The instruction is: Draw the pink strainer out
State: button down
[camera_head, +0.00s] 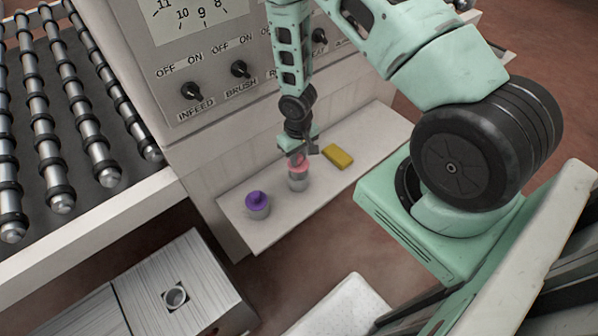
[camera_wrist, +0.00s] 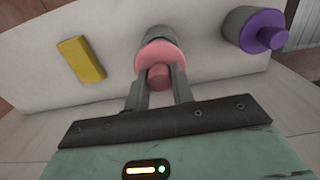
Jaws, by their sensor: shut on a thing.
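The pink strainer (camera_head: 297,164) sits in a grey cylindrical holder (camera_head: 298,182) on the white shelf, below the control panel. In the wrist view the strainer (camera_wrist: 160,58) shows a wide pink disc with a knob, and the grey holder (camera_wrist: 156,34) shows behind it. My gripper (camera_wrist: 159,82) is shut on the strainer's knob, with one finger on each side. In the head view my gripper (camera_head: 299,150) reaches down from above onto the strainer. The strainer's lower part is hidden inside the holder.
A purple-topped piece (camera_head: 257,202) in a grey holder stands to the left on the shelf (camera_head: 236,222). A yellow block (camera_head: 338,158) lies to the right. The panel (camera_head: 215,75) with knobs rises behind. Rollers (camera_head: 70,110) are at the far left.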

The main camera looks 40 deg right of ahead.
jog(key=shift+r+p, duration=1.25)
jog(key=shift+r, duration=0.7)
jog(key=shift+r+p, duration=1.45)
jog(key=shift+r, duration=0.6)
